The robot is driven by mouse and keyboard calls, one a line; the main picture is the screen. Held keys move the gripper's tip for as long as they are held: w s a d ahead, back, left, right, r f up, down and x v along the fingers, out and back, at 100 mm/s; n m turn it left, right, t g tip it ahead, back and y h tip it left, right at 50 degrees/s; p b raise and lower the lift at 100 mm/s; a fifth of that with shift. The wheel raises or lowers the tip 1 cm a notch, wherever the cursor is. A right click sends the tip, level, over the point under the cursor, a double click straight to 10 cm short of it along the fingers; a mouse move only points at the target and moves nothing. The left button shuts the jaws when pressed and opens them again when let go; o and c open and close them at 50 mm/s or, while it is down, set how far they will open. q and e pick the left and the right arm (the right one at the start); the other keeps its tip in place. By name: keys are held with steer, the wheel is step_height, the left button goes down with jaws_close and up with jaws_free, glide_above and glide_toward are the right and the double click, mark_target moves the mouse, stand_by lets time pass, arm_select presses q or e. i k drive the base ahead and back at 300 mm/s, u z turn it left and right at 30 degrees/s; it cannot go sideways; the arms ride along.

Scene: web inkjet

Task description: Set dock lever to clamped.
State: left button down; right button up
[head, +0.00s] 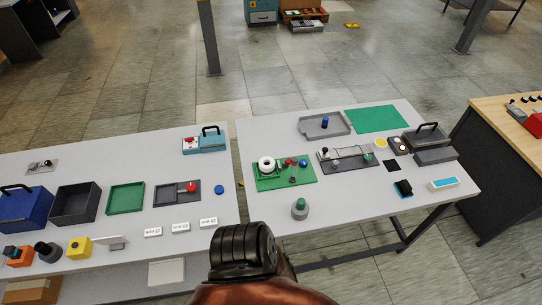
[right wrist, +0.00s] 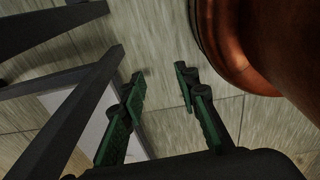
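No lever in view can be read as the dock lever for certain. A dark plate (head: 177,193) with a red knob (head: 191,187) lies on the left table. A grey fixture (head: 347,158) with a thin frame and a green part stands on the right table. A green board (head: 284,173) beside it carries a white ring and several small knobs. Their settings are too small to read. My right gripper (right wrist: 160,88) shows in the right wrist view, its green-padded fingers apart with nothing between them, over the floor beside dark table legs. My left gripper is out of view.
Left table (head: 105,220) holds bins, a green tray (head: 126,197), a teal case (head: 205,140) and several white labels. Right table (head: 350,205) holds a grey tray (head: 340,128), a green mat (head: 377,119) and a grey-green knob (head: 300,208). A narrow gap separates the tables.

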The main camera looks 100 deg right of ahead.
mark_target(288, 161)
steer(key=z, duration=4.15)
steer(key=i, duration=0.35)
